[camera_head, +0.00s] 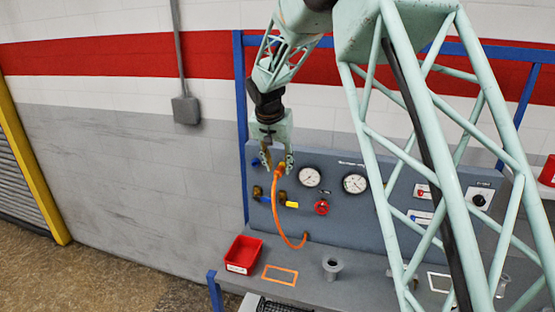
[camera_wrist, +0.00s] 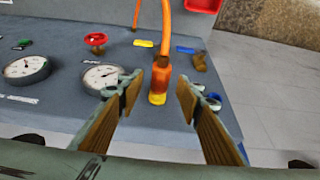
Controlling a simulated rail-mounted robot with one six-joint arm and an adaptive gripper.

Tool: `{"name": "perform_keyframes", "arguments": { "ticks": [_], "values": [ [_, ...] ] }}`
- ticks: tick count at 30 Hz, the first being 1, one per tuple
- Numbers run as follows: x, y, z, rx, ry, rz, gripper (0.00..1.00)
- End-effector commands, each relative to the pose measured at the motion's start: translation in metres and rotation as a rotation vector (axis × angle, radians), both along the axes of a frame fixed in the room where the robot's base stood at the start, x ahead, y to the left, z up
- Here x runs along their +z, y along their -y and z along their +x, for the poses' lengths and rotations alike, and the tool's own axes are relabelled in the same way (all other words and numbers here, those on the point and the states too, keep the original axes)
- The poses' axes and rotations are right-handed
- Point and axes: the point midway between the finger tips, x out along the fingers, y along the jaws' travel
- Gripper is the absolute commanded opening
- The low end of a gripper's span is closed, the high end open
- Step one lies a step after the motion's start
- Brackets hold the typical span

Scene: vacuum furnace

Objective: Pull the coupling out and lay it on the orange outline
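The coupling (camera_wrist: 160,78) is an orange-red body with a yellow end, on an orange hose (camera_head: 293,233). In the wrist view it lies between the fingertips of my gripper (camera_wrist: 158,90), with gaps visible on both sides. My gripper (camera_head: 277,162) is open and points down in front of the upper left of the grey panel. In the head view the coupling (camera_head: 279,172) shows just at the fingers; its seat is not clearly visible. The orange outline (camera_head: 280,267) lies flat and empty on the bench shelf below; I do not see it in the wrist view.
A red bin (camera_head: 243,254) stands left of the outline and a grey cup-like fitting (camera_head: 332,266) to its right.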

Motion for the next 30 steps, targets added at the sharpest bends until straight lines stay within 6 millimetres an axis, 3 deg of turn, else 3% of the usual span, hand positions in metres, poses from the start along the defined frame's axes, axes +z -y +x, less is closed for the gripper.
{"name": "perform_keyframes", "arguments": {
  "ticks": [7,18,28,29,30],
  "values": [
    [-0.014,0.001,0.006,0.000,0.000,0.000,0.33],
    [-0.016,0.001,0.007,0.000,0.000,0.001,0.33],
    [-0.016,0.001,0.006,0.000,0.000,0.000,0.06],
    [-0.016,0.001,0.006,0.000,0.000,0.000,0.16],
    [-0.016,0.001,0.007,0.000,0.000,0.001,0.12]
  ]
}}
